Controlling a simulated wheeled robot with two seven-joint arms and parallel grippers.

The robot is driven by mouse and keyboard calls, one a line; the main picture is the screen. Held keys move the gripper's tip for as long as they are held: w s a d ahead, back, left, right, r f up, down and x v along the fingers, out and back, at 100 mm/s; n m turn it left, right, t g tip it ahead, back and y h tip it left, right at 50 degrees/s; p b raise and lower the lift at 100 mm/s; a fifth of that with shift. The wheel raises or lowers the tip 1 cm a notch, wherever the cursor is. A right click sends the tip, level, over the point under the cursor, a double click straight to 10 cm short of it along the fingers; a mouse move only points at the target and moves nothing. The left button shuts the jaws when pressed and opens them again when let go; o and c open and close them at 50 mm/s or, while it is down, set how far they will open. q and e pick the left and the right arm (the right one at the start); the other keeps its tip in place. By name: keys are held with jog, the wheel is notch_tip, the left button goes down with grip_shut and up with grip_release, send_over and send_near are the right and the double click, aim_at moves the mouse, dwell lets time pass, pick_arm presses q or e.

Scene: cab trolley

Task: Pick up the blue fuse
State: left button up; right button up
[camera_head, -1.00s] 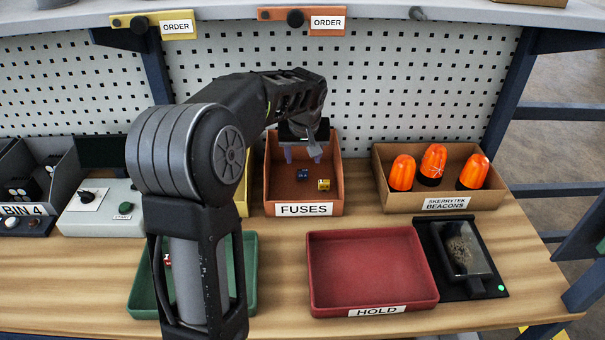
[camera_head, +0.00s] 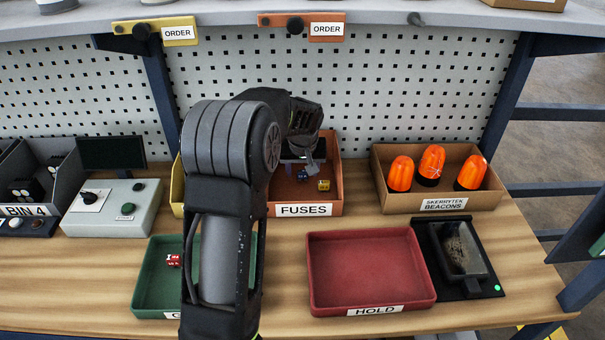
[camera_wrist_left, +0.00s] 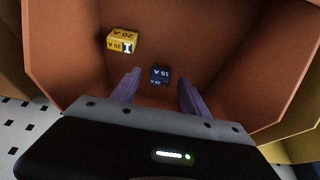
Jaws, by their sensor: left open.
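The blue fuse (camera_head: 304,176) lies on the floor of the orange-brown FUSES bin (camera_head: 333,205). In the left wrist view the blue fuse (camera_wrist_left: 159,75) sits between the two purple fingers, a little beyond their tips, with markings that look like 15 A. My left gripper (camera_head: 303,172) is inside the bin's opening above the fuse, open and empty. In the left wrist view the left gripper (camera_wrist_left: 158,84) shows its fingers apart on either side of the fuse, and I see no contact. My right gripper is not in view.
A yellow 20 A fuse (camera_head: 323,185) lies close to the blue one. The FUSES bin's walls surround the fingers. A red HOLD tray (camera_head: 372,270) stands empty in front. A green tray (camera_head: 158,290) holds a red fuse (camera_head: 173,260). A beacon box (camera_head: 440,204) stands right.

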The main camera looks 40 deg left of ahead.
pick_arm(q)
jog(key=shift+c, duration=0.3)
grip_shut()
dwell(0.6)
